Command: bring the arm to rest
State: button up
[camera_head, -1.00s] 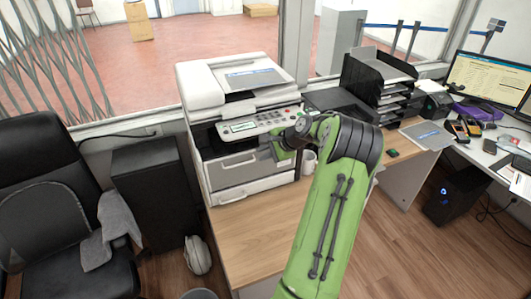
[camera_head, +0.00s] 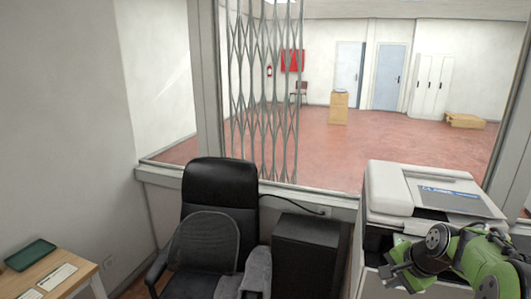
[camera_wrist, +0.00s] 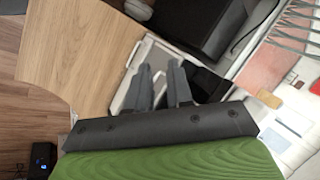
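My green arm shows at the lower right of the head view, bent in front of the printer (camera_head: 393,195). My gripper (camera_head: 386,270) points left there, in front of the printer's body, and its fingers are small. In the wrist view my gripper (camera_wrist: 160,68) shows two dark grey fingers a little apart. I see nothing held between them. The pale printer shows behind the fingers in the wrist view. Whether the gripper touches the printer cannot be told.
A black office chair (camera_head: 220,205) with a grey cloth stands left of a black cabinet (camera_head: 305,255). A wooden desk (camera_head: 75,268) is at the lower left. A folding lattice gate (camera_head: 263,100) stands behind. The wooden counter (camera_wrist: 85,50) shows bare in the wrist view.

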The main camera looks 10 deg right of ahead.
jog(key=s+a+r+n+g+h, duration=0.1)
jog(key=s+a+r+n, duration=0.3)
jog(key=a, duration=0.4)
jog(key=s+a+r+n, duration=0.2)
jog(key=s+a+n, duration=0.25)
jog(key=a, duration=0.45)
jog(key=s+a+n, duration=0.2)
jog(key=s+n, duration=0.1)
jog(key=s, duration=0.3)
jog(key=s+a+n, duration=0.3)
jog(key=s, duration=0.4)
jog(key=shift+s+a+f+t, duration=0.3)
jog(key=shift+f, duration=0.05)
